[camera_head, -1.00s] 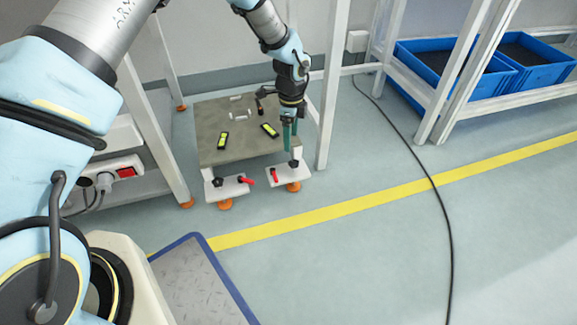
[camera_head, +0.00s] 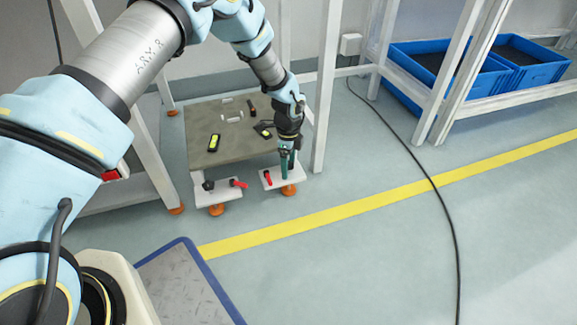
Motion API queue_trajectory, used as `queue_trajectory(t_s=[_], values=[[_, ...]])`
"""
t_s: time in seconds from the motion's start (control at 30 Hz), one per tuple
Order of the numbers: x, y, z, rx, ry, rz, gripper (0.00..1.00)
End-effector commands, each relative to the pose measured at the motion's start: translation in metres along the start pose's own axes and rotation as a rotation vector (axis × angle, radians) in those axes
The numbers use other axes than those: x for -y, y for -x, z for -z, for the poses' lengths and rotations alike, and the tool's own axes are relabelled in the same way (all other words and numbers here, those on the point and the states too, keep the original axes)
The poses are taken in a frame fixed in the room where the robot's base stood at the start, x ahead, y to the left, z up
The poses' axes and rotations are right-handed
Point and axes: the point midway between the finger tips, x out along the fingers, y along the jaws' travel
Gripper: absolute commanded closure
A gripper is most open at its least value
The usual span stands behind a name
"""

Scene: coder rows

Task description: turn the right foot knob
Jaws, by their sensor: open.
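The low machine has two white foot plates at its front. The right foot plate (camera_head: 275,183) carries a red lever (camera_head: 268,178) and stands over an orange foot (camera_head: 289,189). A dark knob at its back right is mostly hidden by my gripper. My gripper (camera_head: 287,170) points down, its green fingers open, right over that knob. I cannot tell whether the fingers touch it or are around it. The left foot plate (camera_head: 212,193) has a black knob (camera_head: 208,185), a red lever (camera_head: 239,183) and an orange foot (camera_head: 217,209).
The grey top plate (camera_head: 205,125) holds yellow-and-black levels (camera_head: 214,143) and small parts. A white post (camera_head: 325,90) stands close to the right of my gripper. A black cable (camera_head: 440,200) crosses the floor at right.

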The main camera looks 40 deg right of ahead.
Motion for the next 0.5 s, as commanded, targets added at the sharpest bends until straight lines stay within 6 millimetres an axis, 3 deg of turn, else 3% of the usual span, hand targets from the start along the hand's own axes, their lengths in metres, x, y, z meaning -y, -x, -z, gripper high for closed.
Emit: queue_trajectory(t_s=[0.2,0.5], values=[[0.0001,0.0004,0.0,0.0,0.0,0.0,0.26],[0.0,0.0006,-0.0001,0.0,0.0,0.0,0.6]])
